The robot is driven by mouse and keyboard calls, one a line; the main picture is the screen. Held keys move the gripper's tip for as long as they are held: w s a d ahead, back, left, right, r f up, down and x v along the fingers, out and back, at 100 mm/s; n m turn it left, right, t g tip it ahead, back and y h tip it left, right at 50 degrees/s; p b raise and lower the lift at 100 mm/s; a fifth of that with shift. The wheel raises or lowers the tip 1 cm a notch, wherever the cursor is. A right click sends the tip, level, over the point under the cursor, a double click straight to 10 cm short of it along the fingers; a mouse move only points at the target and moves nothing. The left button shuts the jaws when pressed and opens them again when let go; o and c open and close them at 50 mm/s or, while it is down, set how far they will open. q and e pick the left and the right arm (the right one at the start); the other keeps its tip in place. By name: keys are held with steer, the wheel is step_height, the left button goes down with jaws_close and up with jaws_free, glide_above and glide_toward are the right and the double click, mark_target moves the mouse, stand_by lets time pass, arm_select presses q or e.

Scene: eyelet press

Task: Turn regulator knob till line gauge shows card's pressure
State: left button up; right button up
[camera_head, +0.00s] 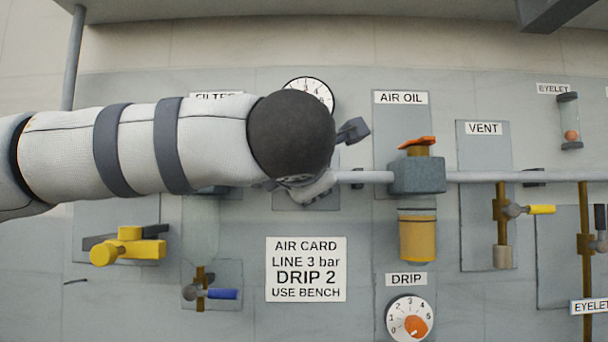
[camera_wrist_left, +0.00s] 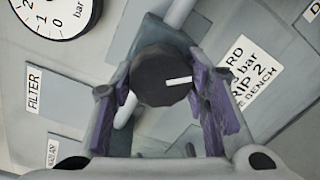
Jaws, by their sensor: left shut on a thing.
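In the left wrist view, my left gripper (camera_wrist_left: 164,92) has its two purple-padded fingers on either side of the dark regulator knob (camera_wrist_left: 158,70), shut on it. The knob's white mark points right in that view. In the head view, my left arm hides the knob and most of the gripper. The line gauge (camera_head: 309,86) shows above my wrist, its lower part hidden; I cannot read its needle. The gauge (camera_wrist_left: 48,14) is cut off in the wrist view, with 0, 1, 2 and "bar" showing. The air card (camera_head: 306,296) reads "LINE 3 bar, DRIP 2".
A horizontal pipe (camera_head: 480,177) runs right from the regulator through the air oil unit (camera_head: 417,176). The drip dial (camera_head: 409,317) is below it. A yellow valve (camera_head: 128,246) and blue-handled valve (camera_head: 208,293) are at left. A yellow-handled vent valve (camera_head: 524,209) is at right.

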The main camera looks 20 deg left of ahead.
stand_by(0.4)
arm_select(q)
steer(key=o, duration=1.1)
steer(key=shift+o, duration=0.2)
steer(key=shift+s, duration=0.1)
steer(key=v, duration=1.1)
steer(key=shift+s, duration=0.4)
steer(key=shift+d+f, duration=0.1)
